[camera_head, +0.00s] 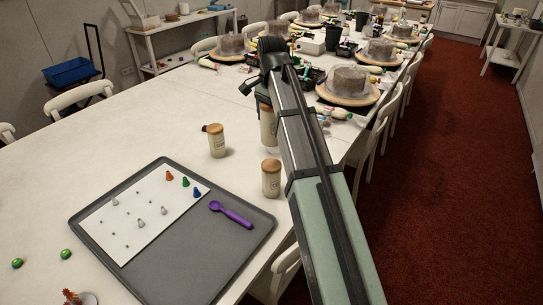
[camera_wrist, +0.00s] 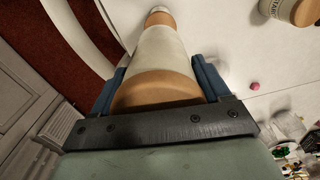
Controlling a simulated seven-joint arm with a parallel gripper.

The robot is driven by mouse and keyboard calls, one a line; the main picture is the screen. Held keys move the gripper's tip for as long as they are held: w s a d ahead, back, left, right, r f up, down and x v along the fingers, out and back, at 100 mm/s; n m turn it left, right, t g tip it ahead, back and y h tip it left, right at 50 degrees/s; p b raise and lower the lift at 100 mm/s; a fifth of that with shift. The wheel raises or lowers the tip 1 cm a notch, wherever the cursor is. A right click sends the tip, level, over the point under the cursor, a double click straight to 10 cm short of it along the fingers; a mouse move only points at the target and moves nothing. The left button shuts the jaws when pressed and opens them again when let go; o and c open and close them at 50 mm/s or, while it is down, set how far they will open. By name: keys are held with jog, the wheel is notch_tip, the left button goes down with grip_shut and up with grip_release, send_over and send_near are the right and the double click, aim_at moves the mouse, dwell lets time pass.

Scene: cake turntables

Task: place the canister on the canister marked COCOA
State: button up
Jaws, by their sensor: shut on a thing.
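My gripper (camera_wrist: 157,82) is shut on a cream canister (camera_wrist: 162,52) with a wooden lid. In the wrist view its lid is close to the camera between the two blue jaws, and its body points away. A small wooden-rimmed round end shows beyond it; I cannot tell what it belongs to. In the head view my gripper (camera_head: 256,84) is over the table, and my arm hides most of what it holds. A canister (camera_head: 268,127) stands below it, partly behind my arm. Two more wooden-lidded canisters stand nearby, one left (camera_head: 217,142) and one nearer (camera_head: 271,181). Their labels are unreadable here.
A grey tray (camera_head: 180,268) with a white sheet, small coloured pieces and a purple scoop (camera_head: 231,214) lies in front. Cakes on turntables (camera_head: 348,88) crowd the far table. Another lettered canister (camera_wrist: 291,8) is at the wrist view's top right. The table's left side is mostly clear.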

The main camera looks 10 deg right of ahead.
aim_at(272, 143)
jog(key=shift+f, duration=4.75)
jog(key=shift+f, duration=0.15)
jog(key=o, duration=1.3)
notch_tip(272, 143, up, 12)
jog(key=shift+r, duration=0.2)
